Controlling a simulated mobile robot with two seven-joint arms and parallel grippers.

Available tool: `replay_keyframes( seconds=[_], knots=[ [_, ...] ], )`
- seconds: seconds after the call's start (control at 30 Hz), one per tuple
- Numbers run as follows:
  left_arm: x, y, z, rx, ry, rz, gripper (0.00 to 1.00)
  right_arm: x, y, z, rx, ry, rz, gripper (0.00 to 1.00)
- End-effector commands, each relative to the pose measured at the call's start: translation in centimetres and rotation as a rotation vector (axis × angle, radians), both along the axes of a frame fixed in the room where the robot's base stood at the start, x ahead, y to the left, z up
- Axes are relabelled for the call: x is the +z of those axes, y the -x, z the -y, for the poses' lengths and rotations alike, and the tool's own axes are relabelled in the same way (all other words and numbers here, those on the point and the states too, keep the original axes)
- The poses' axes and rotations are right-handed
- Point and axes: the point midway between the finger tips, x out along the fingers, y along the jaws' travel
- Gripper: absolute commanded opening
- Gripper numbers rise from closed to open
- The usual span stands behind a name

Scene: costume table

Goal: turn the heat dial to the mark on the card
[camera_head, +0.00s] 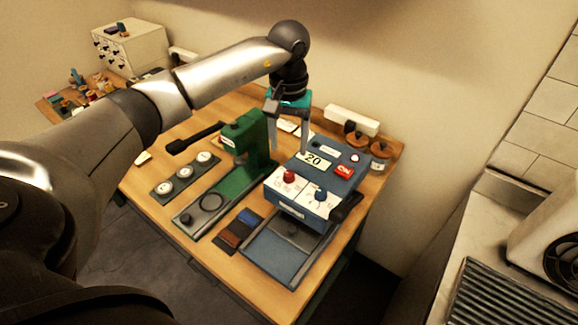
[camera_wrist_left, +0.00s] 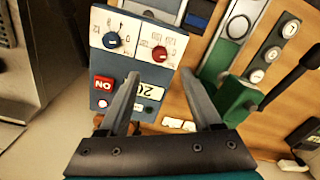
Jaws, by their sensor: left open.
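The blue press (camera_head: 335,185) stands on the wooden table, with a white sloped panel at its front. The panel carries a red dial (camera_head: 290,177) with numbers around it and a blue dial (camera_head: 320,195) to its right. Both show in the left wrist view, red dial (camera_wrist_left: 160,54) and blue dial (camera_wrist_left: 111,41); the small marks are hard to read. A plate reading 20 (camera_head: 313,160) lies on top. Small white cards (camera_head: 287,127) lie behind, their print unreadable. My left gripper (camera_head: 289,140) is open and empty, pointing down behind the dials, touching neither.
A red ON switch (camera_head: 343,170) sits on the press. A green press (camera_head: 245,140) with a black lever stands to the left, beside a strip of white round pieces (camera_head: 184,172). Brown jars (camera_head: 380,152) stand at the back right.

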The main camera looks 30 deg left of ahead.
Motion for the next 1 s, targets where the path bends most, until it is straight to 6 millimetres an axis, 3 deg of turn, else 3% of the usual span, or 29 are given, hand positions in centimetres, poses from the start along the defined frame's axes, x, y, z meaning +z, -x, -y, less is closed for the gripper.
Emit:
replay_keyframes(
  seconds=[0.2, 0.43, 0.83, 1.0],
  knots=[
    [-4.7, 0.1, 0.1, 0.0, 0.002, -0.004, 0.65, 0.9, 0.0, 0.0, 0.0, 0.0, 0.0, 0.0],
    [-7.8, 0.0, 0.1, 0.001, 0.003, -0.001, 0.65, 1.3, 0.0, 0.0, 0.0, 0.0, 0.0, 0.0],
    [-8.7, 0.0, 0.0, 0.0, 0.002, 0.002, 0.65, 1.4, 0.0, 0.0, -0.001, 0.0, 0.0, 0.0],
    [-8.6, 0.0, 0.1, 0.0, 0.002, 0.002, 0.49, 1.4, 0.0, 0.0, -0.001, 0.0, 0.0, 0.0]
  ],
)
